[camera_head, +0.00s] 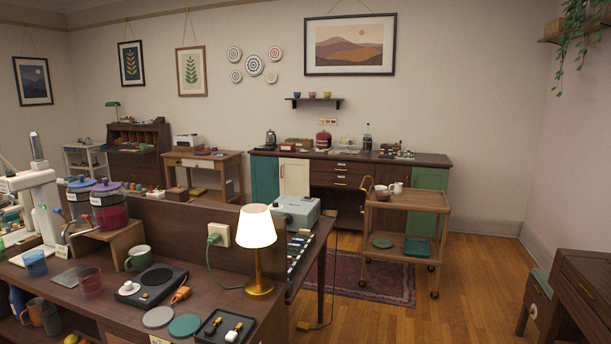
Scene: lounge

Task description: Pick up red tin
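No thing in the camera_head view is clearly a red tin. On the long dark sideboard (425,159) at the back wall stands a rounded red object (323,139). It is too small and far to tell whether it is a tin. Low reddish boxes (290,144) lie to its left, also unclear. Neither of my grippers can be made out in this view.
A dark counter (205,285) with a lit lamp (257,229), a hot plate (153,284) and jars fills the near left. A wooden trolley (408,199) stands before the sideboard. A dark cabinet (585,296) is at right. Wooden floor (470,290) is clear between.

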